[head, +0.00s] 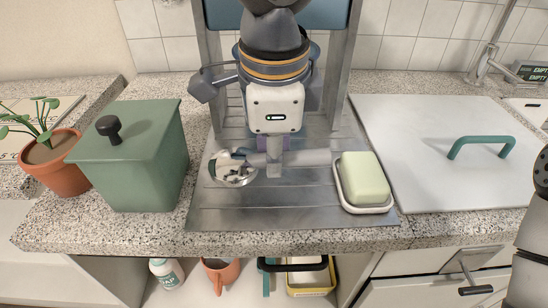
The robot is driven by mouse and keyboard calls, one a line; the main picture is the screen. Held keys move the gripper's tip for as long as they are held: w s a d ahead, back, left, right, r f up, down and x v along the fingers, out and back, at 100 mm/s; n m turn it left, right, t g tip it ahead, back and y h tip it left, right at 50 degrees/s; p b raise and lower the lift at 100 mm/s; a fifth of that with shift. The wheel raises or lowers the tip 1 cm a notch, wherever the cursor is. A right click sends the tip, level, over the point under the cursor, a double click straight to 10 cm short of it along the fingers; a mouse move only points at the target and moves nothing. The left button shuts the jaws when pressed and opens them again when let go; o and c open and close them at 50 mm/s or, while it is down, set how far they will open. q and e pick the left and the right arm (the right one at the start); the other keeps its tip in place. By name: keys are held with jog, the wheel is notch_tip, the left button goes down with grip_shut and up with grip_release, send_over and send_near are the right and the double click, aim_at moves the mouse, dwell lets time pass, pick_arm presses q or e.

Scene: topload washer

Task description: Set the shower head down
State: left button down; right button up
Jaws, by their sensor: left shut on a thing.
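The shower head (233,170) has a round chrome face at its left end and a grey handle (312,157) running to the right. It lies roughly level over a grey metal drainboard (290,213); I cannot tell whether it touches the metal. My left gripper (275,165) points down at the middle of the picture and is shut on the handle. The gripper body hides part of the handle and the drainboard behind. Only a piece of my right arm shows at the right edge; its gripper is out of view.
A green lidded canister (133,160) and a potted plant (52,165) stand at the left. A soap bar (364,178) on a white dish (368,208) sits close to the handle's right end. A white lid with a teal handle (480,145) lies right. The drainboard's front is clear.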

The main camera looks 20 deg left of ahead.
aim_at(268, 190)
pick_arm(q)
jog(key=f, duration=0.2)
jog(key=a+f, duration=0.1)
jog(key=f, duration=0.1)
jog(key=shift+f, duration=0.15)
jog(key=c, duration=1.5)
grip_release()
jog(key=shift+o, duration=0.2)
notch_tip(268, 190, up, 12)
jog(key=s, duration=0.2)
jog(key=shift+s+d, duration=0.2)
jog(key=shift+d, duration=0.2)
